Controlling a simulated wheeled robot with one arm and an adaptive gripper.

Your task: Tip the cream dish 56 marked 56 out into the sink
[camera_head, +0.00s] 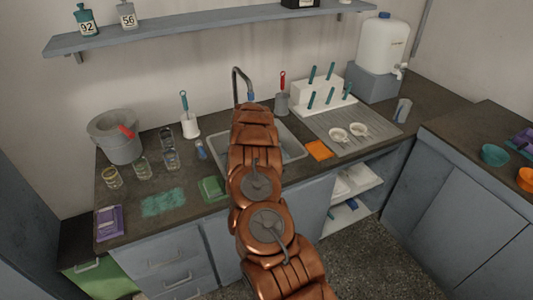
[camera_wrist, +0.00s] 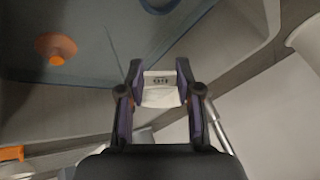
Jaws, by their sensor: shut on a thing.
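My gripper (camera_wrist: 160,85) is shut on a small pale cream dish (camera_wrist: 160,98), seen between its two fingers in the wrist view. Dark marks show on the dish's side, too small to read surely. The dish's inside and contents cannot be made out. The grey sink (camera_head: 292,151) is in the middle of the counter in the head view, partly covered by my brown arm. In the wrist view the sink's bluish basin (camera_wrist: 90,85) fills the upper left, behind the dish. My gripper and the dish are hidden behind my arm in the head view.
A faucet (camera_head: 236,80) stands behind the sink. An orange cloth (camera_head: 319,150) and a draining mat (camera_head: 372,141) with two pale dishes (camera_head: 339,134) lie to its right. A green sponge (camera_head: 212,189) and several glass jars (camera_head: 142,168) are to its left. A shelf (camera_head: 150,36) hangs above.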

